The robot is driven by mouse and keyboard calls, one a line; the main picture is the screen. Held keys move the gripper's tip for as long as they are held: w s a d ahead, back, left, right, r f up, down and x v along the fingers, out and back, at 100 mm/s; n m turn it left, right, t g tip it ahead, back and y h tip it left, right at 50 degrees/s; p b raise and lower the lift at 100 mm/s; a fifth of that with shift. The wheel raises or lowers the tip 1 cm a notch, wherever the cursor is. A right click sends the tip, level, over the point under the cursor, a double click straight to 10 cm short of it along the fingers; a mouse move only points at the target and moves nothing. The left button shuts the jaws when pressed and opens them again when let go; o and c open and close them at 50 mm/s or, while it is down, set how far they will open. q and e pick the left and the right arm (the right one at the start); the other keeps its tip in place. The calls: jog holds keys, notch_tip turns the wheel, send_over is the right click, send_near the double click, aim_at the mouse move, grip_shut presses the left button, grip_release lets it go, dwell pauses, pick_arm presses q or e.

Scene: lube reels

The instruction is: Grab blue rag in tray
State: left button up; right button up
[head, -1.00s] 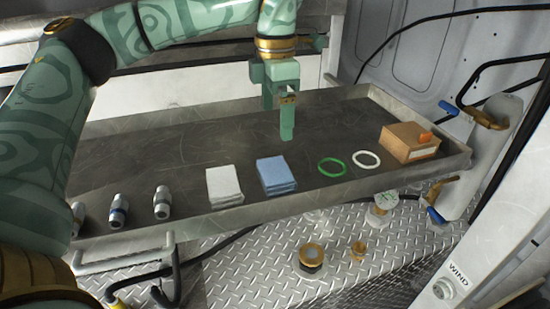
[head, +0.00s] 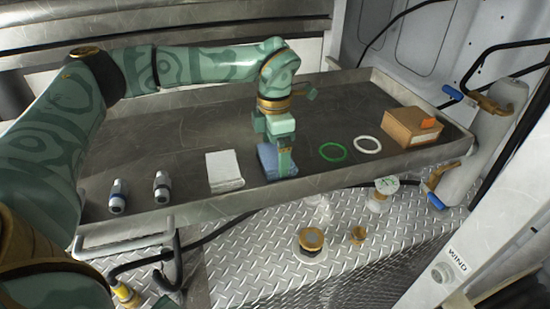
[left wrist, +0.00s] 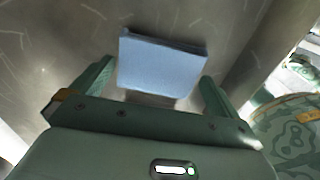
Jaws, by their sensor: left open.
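The folded blue rag (head: 270,160) lies flat in the metal tray (head: 150,130), just right of a folded white rag (head: 224,171). My left gripper (head: 284,168) is over the blue rag and hides part of it in the head view. In the left wrist view the blue rag (left wrist: 162,66) lies ahead of and between the two spread fingers of the left gripper (left wrist: 157,82). The fingers are open, one on each side, with a gap to the rag's edges. My right gripper is not in view.
A green ring (head: 333,152), a white ring (head: 367,145) and a cardboard box (head: 411,127) lie to the right in the tray. Two metal fittings (head: 117,196) (head: 161,187) stand at the left. The tray's middle and back are clear.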

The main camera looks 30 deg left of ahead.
pick_arm(q)
jog(key=shift+f, duration=0.95)
jog(key=shift+r, duration=0.1)
jog(key=c, duration=0.7)
jog(key=shift+r, duration=0.1)
